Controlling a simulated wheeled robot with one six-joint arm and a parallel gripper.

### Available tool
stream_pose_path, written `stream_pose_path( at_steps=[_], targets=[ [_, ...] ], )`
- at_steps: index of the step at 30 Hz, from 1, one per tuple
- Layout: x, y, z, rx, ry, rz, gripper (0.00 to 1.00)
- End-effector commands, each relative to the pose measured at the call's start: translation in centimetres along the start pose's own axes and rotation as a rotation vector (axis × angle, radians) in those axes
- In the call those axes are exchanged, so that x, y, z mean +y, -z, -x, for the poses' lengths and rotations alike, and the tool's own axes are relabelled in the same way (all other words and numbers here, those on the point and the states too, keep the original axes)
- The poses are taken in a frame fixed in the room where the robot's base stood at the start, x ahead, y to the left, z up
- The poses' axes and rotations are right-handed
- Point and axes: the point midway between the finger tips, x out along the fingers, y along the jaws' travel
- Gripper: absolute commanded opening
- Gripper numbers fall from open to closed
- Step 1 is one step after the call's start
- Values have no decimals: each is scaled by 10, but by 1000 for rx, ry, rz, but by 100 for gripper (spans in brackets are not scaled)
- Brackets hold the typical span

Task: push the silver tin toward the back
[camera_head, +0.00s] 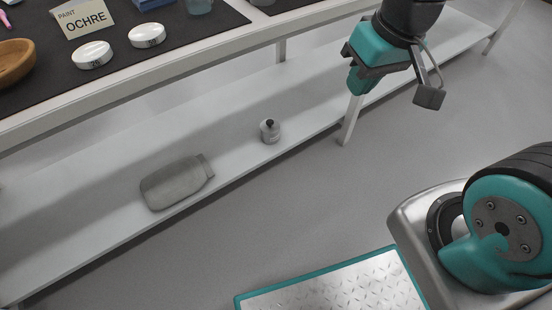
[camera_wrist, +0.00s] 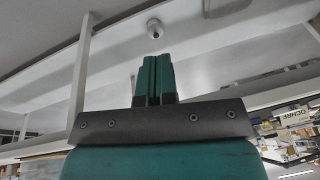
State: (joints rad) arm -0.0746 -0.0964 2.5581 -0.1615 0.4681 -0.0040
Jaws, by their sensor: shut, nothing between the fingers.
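A small silver-grey round container with a dark knob on top (camera_head: 270,132) stands upright on the white lower shelf; it looks most like the silver tin, though I cannot be sure. In the wrist view a small pale round thing (camera_wrist: 153,27) beyond my fingertips may be the same container. My gripper (camera_head: 355,86) is up and to the right of it in the head view, clearly apart from it. Its teal fingers are pressed together and empty in the wrist view (camera_wrist: 153,62).
A grey bottle-shaped vessel (camera_head: 177,183) lies on the lower shelf, left of the container. A table leg (camera_head: 350,121) stands near my gripper. The dark worktop above holds white round tins (camera_head: 92,55), a wooden bowl (camera_head: 14,62) and an OCHRE card (camera_head: 84,17).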

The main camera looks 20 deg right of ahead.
Motion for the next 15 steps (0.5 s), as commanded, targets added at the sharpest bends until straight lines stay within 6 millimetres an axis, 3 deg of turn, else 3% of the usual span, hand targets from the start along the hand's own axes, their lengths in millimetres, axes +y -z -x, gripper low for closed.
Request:
stream_pose_path(
  at_steps=[1, 10, 12, 15],
  targets=[
    [14, -6, -46, 5, -19, -29, 0],
    [75, 10, -165, 108, -136, -230, 0],
    [92, 23, -198, 163, -164, -307, 0],
    [111, 52, -231, 273, -187, -428, 0]
  ],
)
